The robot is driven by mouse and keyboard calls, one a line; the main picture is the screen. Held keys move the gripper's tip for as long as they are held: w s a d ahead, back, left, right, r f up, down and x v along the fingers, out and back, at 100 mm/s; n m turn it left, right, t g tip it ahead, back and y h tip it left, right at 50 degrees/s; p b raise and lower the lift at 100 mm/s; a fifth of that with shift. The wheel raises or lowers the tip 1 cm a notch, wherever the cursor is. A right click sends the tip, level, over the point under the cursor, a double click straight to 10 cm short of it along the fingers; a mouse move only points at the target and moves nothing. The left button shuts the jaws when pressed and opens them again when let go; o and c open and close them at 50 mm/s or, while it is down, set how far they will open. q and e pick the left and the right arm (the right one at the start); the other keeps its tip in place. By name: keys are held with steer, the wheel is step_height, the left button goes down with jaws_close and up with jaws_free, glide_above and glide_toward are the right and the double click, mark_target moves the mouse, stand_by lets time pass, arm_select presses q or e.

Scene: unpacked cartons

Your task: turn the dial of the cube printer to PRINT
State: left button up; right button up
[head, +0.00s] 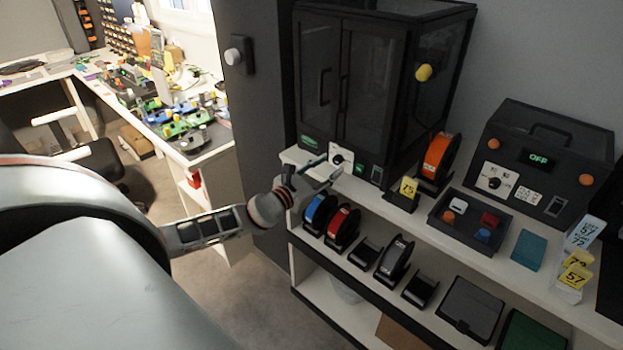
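The cube printer (370,85) is a dark cabinet with two glazed front doors, standing on the white shelf top. Its dial (338,158) is a dark knob on a white plate low on the front, left of a small green panel; the plate's markings are too small to read. My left gripper (330,167) is just in front of and below the dial. Its two fingers are apart with nothing seen held between them. I cannot tell whether a fingertip touches the dial. My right gripper is out of view.
A dark box with an OFF display (538,157) and its own dial (495,178) stands to the right. An orange spool (438,160), yellow tag (408,187) and parts tray (470,218) stand between. Several spool holders sit on the shelf below. A cluttered bench (180,110) is behind left.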

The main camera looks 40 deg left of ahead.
arm_select(q)
steer(key=s, duration=0.9)
steer(key=shift+s+a, duration=0.4)
steer(key=s+d+f+n+g, duration=0.2)
steer(key=s+d+f+n, duration=0.15)
steer(key=f+n, duration=0.25)
steer(key=s+d+f+n+g+y, duration=0.1)
steer(key=s+d+f+n, duration=0.25)
steer(key=f+n, duration=0.3)
steer(key=s+d+f+n+g, duration=0.25)
steer(key=s+f+n, duration=0.2)
steer(key=n, duration=0.25)
steer(key=s+d+f+n+g+h, duration=0.1)
steer(key=s+d+f+n, duration=0.2)
steer(key=s+d+n, duration=0.2)
steer(key=s+d+f+n+h, duration=0.1)
steer(key=s+d+f+n, duration=0.2)
steer(key=d+n, duration=0.6)
steer(key=shift+s+d+f+n+g, duration=0.2)
steer(key=shift+s+f+n+g, duration=0.15)
steer(key=shift+s+n, duration=0.7)
steer(key=shift+w, duration=0.15)
